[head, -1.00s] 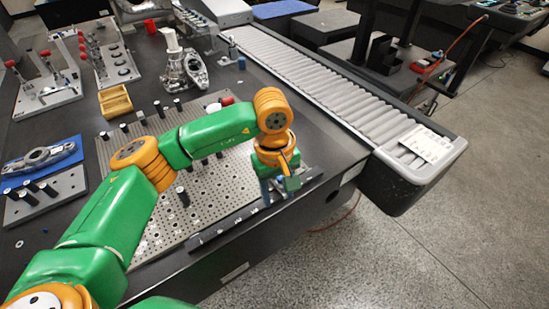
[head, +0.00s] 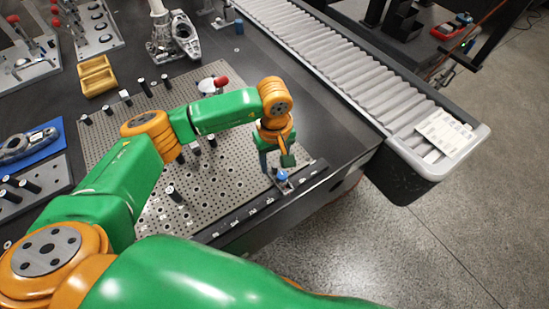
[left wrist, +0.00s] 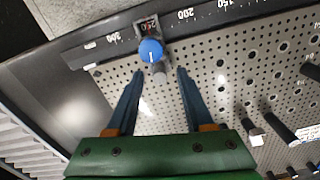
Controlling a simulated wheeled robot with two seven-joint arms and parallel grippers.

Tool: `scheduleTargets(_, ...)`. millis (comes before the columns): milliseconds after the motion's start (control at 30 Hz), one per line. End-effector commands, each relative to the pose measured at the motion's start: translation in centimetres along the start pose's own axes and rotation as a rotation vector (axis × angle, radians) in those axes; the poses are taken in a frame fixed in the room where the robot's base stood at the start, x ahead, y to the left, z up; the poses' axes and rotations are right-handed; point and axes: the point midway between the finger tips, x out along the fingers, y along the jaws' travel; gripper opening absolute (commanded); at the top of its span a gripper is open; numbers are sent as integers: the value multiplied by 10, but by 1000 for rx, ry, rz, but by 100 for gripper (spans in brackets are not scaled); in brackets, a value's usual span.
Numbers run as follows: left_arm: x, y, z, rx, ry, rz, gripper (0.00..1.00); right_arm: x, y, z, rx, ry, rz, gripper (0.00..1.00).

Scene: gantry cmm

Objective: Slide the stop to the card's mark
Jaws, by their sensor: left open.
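The stop is a small slider with a round blue knob (head: 282,176), sitting on a dark scale rail (head: 240,213) along the plate's front edge. My left gripper (head: 276,166) is open and empty just by the stop. In the left wrist view its fingertips (left wrist: 160,72) point at the knob, one to each side, slightly short of it. A white card (head: 446,132) lies on the conveyor's near end; its print is unreadable. My right gripper is out of view.
A perforated plate (head: 168,218) with several black pegs lies behind the rail. A yellow tray (head: 96,75), a metal casting (head: 172,38) and a blue mat (head: 32,160) are farther off. A roller conveyor (head: 325,65) runs along the right. The table's front edge is close to the rail.

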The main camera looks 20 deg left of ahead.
Motion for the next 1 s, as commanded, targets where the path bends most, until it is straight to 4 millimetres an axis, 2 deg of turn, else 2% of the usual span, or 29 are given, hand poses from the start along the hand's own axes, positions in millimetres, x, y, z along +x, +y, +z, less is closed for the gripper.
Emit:
scheduleTargets(67,0,0,0,0,0,0,52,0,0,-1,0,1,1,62)
scheduleTargets(100,0,0,0,0,0,0,47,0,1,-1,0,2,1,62)
scheduleTargets(267,0,0,0,0,0,1,4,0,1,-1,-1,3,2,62)
scheduleTargets(300,0,0,0,0,0,1,0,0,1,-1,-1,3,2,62)
scheduleTargets(1000,-1,0,0,-1,1,1,0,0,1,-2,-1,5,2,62)
